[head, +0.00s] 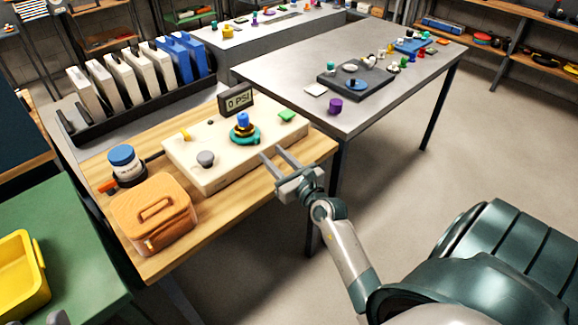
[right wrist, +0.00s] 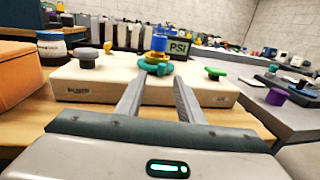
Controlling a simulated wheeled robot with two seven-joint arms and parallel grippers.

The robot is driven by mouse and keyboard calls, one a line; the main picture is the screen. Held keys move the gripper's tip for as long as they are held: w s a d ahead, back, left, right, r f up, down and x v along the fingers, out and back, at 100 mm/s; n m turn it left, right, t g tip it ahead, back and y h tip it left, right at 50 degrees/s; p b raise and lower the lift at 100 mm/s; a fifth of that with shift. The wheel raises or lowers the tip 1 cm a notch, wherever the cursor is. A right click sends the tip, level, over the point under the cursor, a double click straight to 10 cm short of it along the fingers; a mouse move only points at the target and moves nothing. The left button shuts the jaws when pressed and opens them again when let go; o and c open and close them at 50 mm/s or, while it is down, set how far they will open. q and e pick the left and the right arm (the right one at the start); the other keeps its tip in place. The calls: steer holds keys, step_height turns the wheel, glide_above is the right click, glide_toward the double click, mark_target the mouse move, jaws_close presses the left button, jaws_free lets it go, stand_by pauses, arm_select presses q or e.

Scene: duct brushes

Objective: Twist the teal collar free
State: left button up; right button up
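The teal collar (head: 243,135) sits around the base of a blue-topped fitting (head: 242,119) on a cream panel box (head: 190,165). In the right wrist view the teal collar (right wrist: 155,67) shows just beyond the fingertips, under the blue and yellow fitting (right wrist: 158,45). My right gripper (head: 272,157) is open and empty, in front of the box and pointing toward the collar. In the right wrist view its two fingers (right wrist: 155,85) stand apart with the collar between and beyond them. Whether a fingertip touches the box is unclear. Only a small grey bit, perhaps my left gripper, shows at the bottom left edge.
The box also bears a grey knob (head: 206,158), a green button (head: 287,115) and a gauge reading 0 PSI (head: 237,100). An orange case (head: 153,215) and a blue-lidded jar (head: 125,165) stand left on the wooden bench (head: 160,265). A grey table (head: 270,75) lies behind.

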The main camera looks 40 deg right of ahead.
steer(key=s, duration=0.7)
steer(key=shift+a+b, duration=0.3)
steer(key=shift+b, duration=0.15)
steer(key=shift+r, duration=0.1)
